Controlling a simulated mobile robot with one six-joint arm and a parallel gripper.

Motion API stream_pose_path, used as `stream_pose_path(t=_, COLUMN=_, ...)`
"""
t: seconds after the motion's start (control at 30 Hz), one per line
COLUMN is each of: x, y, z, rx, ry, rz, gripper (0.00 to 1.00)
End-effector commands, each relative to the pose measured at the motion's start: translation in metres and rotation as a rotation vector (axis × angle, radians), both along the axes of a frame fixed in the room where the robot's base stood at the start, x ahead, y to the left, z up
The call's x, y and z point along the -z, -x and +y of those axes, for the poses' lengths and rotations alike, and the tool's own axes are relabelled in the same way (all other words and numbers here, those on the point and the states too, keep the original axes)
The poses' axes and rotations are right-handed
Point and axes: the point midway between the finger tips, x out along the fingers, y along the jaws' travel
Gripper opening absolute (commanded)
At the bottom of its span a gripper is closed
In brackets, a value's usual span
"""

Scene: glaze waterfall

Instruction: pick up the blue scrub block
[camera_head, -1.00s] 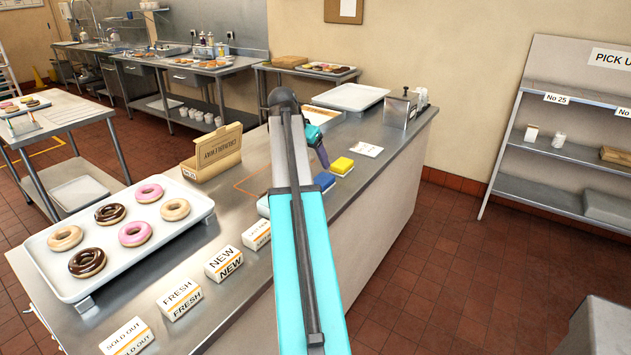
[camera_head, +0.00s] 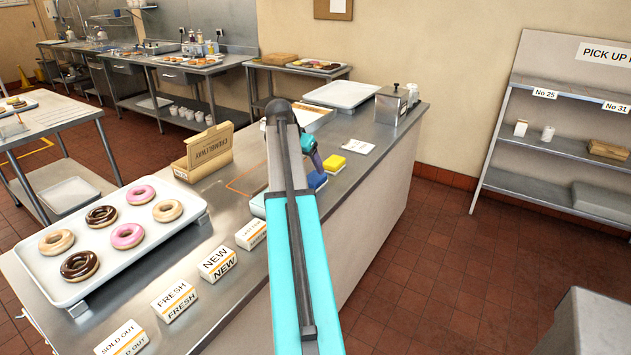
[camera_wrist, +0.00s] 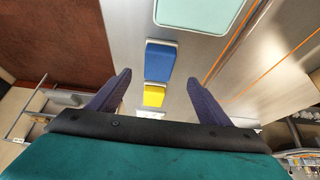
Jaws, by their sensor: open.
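The blue scrub block (camera_head: 317,181) lies on the steel counter, partly hidden by my arm in the head view. In the wrist view the blue block (camera_wrist: 160,61) lies ahead of my gripper (camera_wrist: 160,85), between the lines of its two fingers. A pale edge shows along its far side. My gripper (camera_head: 314,153) is open and empty, above the counter near the blocks. A yellow block (camera_head: 335,163) lies just beyond the blue one. It also shows in the wrist view (camera_wrist: 154,96), between the fingers.
A pale tray (camera_wrist: 194,14) lies close to the blue block. A cardboard box (camera_head: 204,152), a donut tray (camera_head: 190,236) and several sign blocks (camera_head: 219,264) are to the left.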

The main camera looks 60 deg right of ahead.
Motion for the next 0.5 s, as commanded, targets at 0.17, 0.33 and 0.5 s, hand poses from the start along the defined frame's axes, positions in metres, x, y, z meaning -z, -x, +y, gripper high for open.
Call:
stream_pose_path(t=0.17, x=0.018, y=0.0, z=-0.011, rx=0.0, ry=-0.001, rz=0.001, gripper=0.72)
stream_pose_path(t=0.33, x=0.031, y=0.0, z=-0.018, rx=0.0, ry=-0.001, rz=0.001, gripper=0.72)
stream_pose_path(t=0.5, x=0.034, y=0.001, z=-0.02, rx=0.001, ry=0.0, rz=0.0, gripper=0.72)
